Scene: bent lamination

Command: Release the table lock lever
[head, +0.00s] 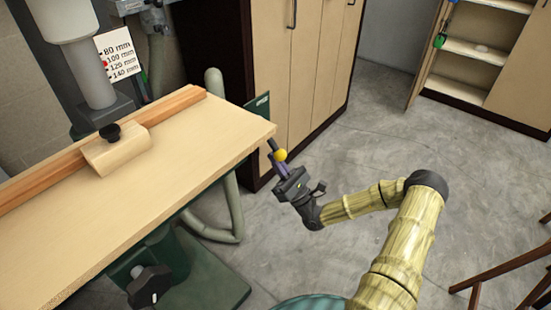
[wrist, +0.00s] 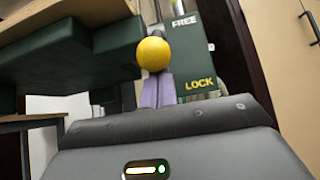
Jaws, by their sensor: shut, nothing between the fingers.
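The table lock lever ends in a yellow ball knob (head: 280,155), just off the near right corner of the table. In the wrist view the knob (wrist: 153,54) stands in front of a green plate (wrist: 192,55) lettered FREE at the top and LOCK at the bottom. The knob appears between the two words in height. My gripper (head: 283,167) is shut and empty, right at the knob. Its purple fingers (wrist: 158,90) show just below the knob, which hides their tips. I cannot tell whether they touch.
The wooden table (head: 190,150) with its fence (head: 100,150) and a wooden block (head: 117,149) lies to the left. A tall cabinet (head: 300,70) stands close behind the lever. A pale hose (head: 225,160) runs beside the table.

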